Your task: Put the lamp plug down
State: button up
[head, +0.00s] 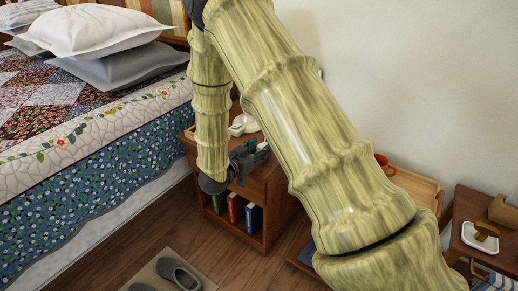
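My gripper (252,156) is small and dark in the head view, at the front edge of the wooden nightstand (279,206). Its fingers point right, over or just in front of the top. A small dark-green and pale shape shows at the fingertips. I cannot make out whether it is the lamp plug or part of the gripper. Whether the fingers are open or shut does not show. A white rounded object (243,124) stands on the nightstand behind the gripper, partly hidden by my arm; it may be the lamp's base. No plug or cord is clearly visible.
Books (236,208) stand in the nightstand's open shelf. The bed (95,160) with pillows is at left. Grey slippers (178,274) lie on a mat in front. A red-orange cup (384,164) and a wooden tray (414,184) are at right, beside another brown table (470,206).

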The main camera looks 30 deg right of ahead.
jog(key=shift+r, duration=0.1)
jog(key=shift+a+r, duration=0.1)
jog(key=shift+r, duration=0.5)
jog(key=p+v, duration=0.2)
jog(key=v, duration=0.9)
jog(key=shift+s+a+p, duration=0.2)
jog(key=shift+a+p, duration=0.15)
